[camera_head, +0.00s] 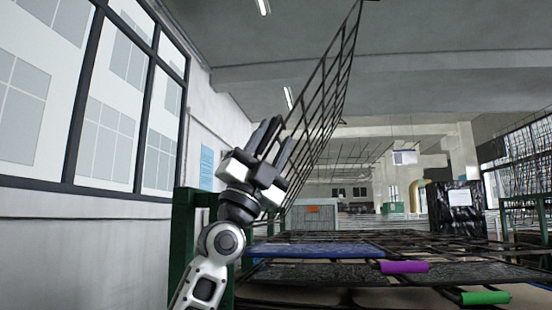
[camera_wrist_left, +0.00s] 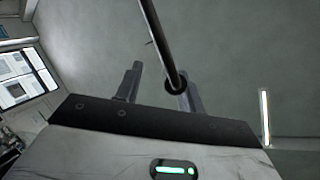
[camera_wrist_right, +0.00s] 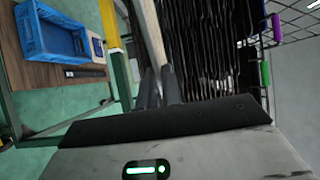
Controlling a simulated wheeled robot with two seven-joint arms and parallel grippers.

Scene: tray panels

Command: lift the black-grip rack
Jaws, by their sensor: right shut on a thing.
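A black wire rack (camera_head: 325,95) stands raised and steeply tilted in the head view. My left gripper (camera_head: 272,148) is beside its lower left edge, fingers up and parted. In the left wrist view, a dark rod (camera_wrist_left: 160,45) comes down between the parted fingers of my left gripper (camera_wrist_left: 160,85), nearer the right finger. I cannot tell whether they touch. My right gripper (camera_wrist_right: 160,85) shows only in the right wrist view. It is shut on a narrow pale bar (camera_wrist_right: 151,35); which rack the bar belongs to is unclear. No black grip is clearly visible.
Stacked dark racks lie low in front, with a purple grip (camera_head: 404,267) and a green grip (camera_head: 485,298). A blue panel (camera_head: 315,250) lies among them. A green post (camera_head: 183,240) stands left. The right wrist view shows a blue crate (camera_wrist_right: 50,45) on a wooden table.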

